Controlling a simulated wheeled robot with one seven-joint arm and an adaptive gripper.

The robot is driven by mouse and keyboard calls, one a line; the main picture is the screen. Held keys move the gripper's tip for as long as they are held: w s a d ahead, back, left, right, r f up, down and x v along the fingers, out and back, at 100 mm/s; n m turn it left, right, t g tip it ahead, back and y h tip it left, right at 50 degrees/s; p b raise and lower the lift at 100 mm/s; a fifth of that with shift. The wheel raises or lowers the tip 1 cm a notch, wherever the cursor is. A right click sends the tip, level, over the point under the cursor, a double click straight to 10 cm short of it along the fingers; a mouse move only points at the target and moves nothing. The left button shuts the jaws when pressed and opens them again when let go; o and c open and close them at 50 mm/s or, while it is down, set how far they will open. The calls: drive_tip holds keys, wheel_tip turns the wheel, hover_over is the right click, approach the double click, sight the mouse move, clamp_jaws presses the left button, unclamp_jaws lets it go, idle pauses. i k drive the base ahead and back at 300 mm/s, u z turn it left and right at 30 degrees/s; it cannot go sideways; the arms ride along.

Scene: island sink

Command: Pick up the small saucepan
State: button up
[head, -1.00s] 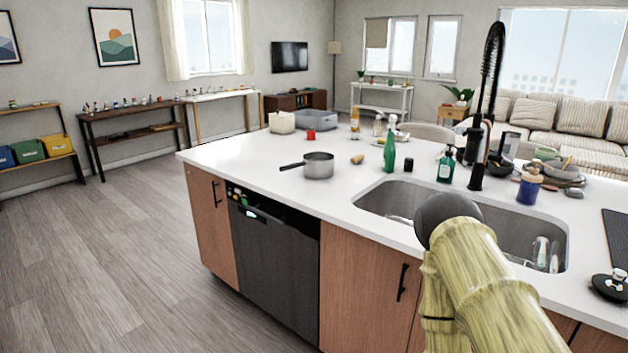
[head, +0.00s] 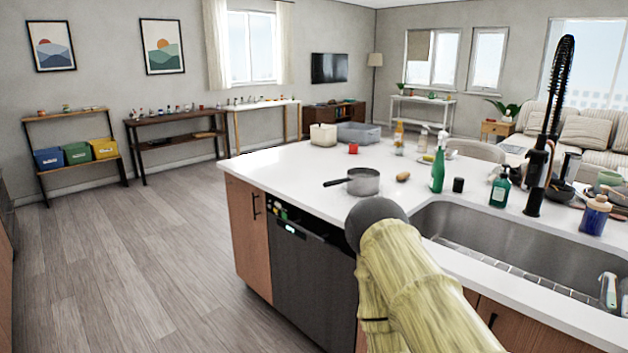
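The small saucepan (head: 364,183) is a grey metal pot on the white island countertop (head: 290,181), left of the sink. It stands upright, and its dark handle points left toward the counter's edge. My arm, in a yellowish sleeve with a dark round joint, reaches in from the lower right, and that joint shows just below the saucepan in the picture. My gripper's fingers are not visible, so nothing shows of what they do.
The sink (head: 470,235) lies right of the saucepan, with a tall black faucet (head: 545,130). A green bottle (head: 438,165), a brown item (head: 403,177) and a red cup (head: 353,149) stand nearby. The floor (head: 150,260) left of the island is clear.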

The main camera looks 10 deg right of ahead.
sight(361, 182)
drive_tip(key=i, duration=1.2)
drive_tip(key=z, duration=0.75)
